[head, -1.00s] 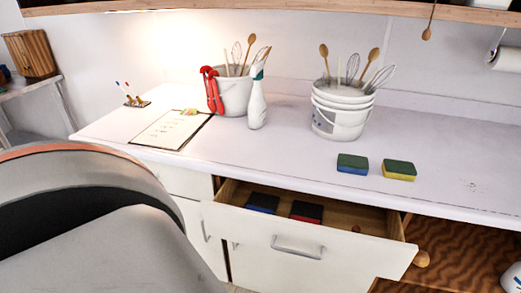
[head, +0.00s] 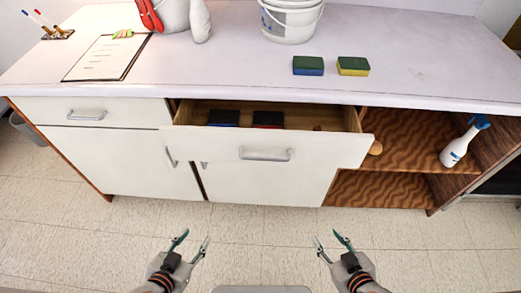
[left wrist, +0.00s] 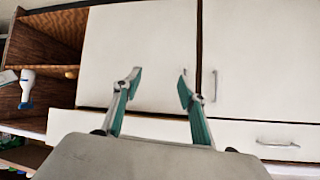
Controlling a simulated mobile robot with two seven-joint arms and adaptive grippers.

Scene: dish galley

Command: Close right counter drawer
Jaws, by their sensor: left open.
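The right counter drawer (head: 275,149) is pulled out from the white counter in the head view. Its front has a metal bar handle (head: 265,155). Inside lie a blue-and-dark item (head: 223,118) and a red-and-dark item (head: 268,119). My left gripper (head: 194,242) is open and empty, in front of and below the drawer, apart from it. My right gripper (head: 327,241) is also open and empty, lower right of the drawer handle. In the left wrist view, my left gripper (left wrist: 158,85) shows with its fingers spread before white cabinet fronts.
The left drawer (head: 90,111) is shut. Open shelves (head: 400,140) with a spray bottle (head: 464,140) stand at the right. Sponges (head: 308,66), a bucket (head: 291,22) and a clipboard (head: 107,58) are on the countertop. The tiled floor before the cabinets is clear.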

